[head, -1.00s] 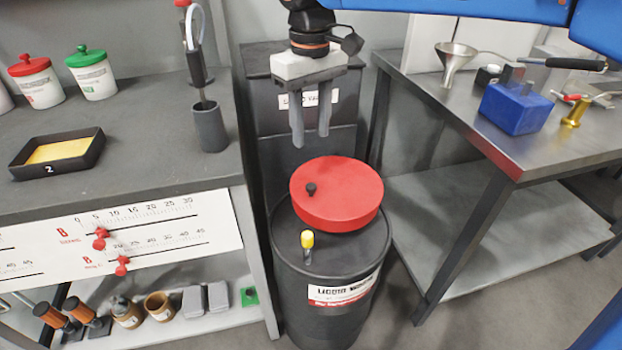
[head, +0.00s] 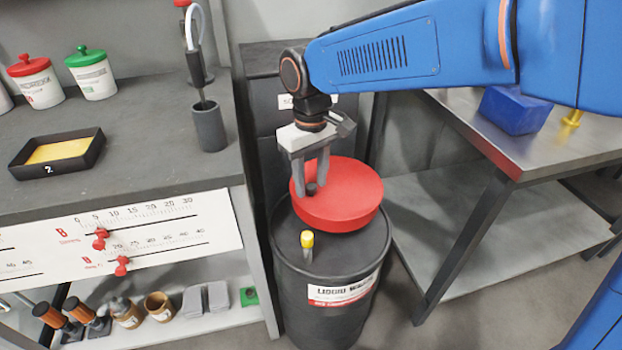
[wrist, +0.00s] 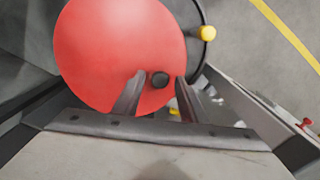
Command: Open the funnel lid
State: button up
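The red funnel lid (head: 345,200) lies closed on top of the black liquid waste drum (head: 330,262). A small black knob (head: 311,189) stands near the lid's left edge. My gripper (head: 311,190) is lowered over that edge, pointing down, with its fingers apart on either side of the knob. In the wrist view, the knob (wrist: 160,79) sits between the two open fingertips (wrist: 160,76), with a gap on each side. Whether the fingertips touch the lid (wrist: 120,45) cannot be told.
A yellow-capped fitting (head: 307,243) sticks up from the drum top in front of the lid. A grey bench (head: 130,165) stands to the left, and a metal table (head: 460,115) with a blue block (head: 515,110) stands to the right. A dark cabinet (head: 262,110) is behind.

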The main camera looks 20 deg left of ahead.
aim_at(333, 190)
jog(key=shift+c, duration=0.3)
grip_shut()
jog(key=shift+r, duration=0.1)
jog(key=shift+w+d+r+g+y, duration=0.1)
jog(key=shift+d+r+g+y, duration=0.1)
jog(key=shift+r, duration=0.2)
jog(key=shift+w+d+r+g+y, duration=0.1)
jog(key=shift+r+y, duration=0.1)
jog(key=shift+r, duration=0.15)
jog(key=w+d+r+g+y, duration=0.5)
jog(key=w+d+r+y, duration=0.2)
jog(key=d+r+y, duration=0.3)
jog(key=shift+w+d+r+g, duration=0.3)
jog(key=shift+d+r+g, duration=0.1)
jog(key=shift+d+r, duration=0.7)
jog(key=shift+d+f, duration=0.1)
jog(key=shift+d, duration=0.05)
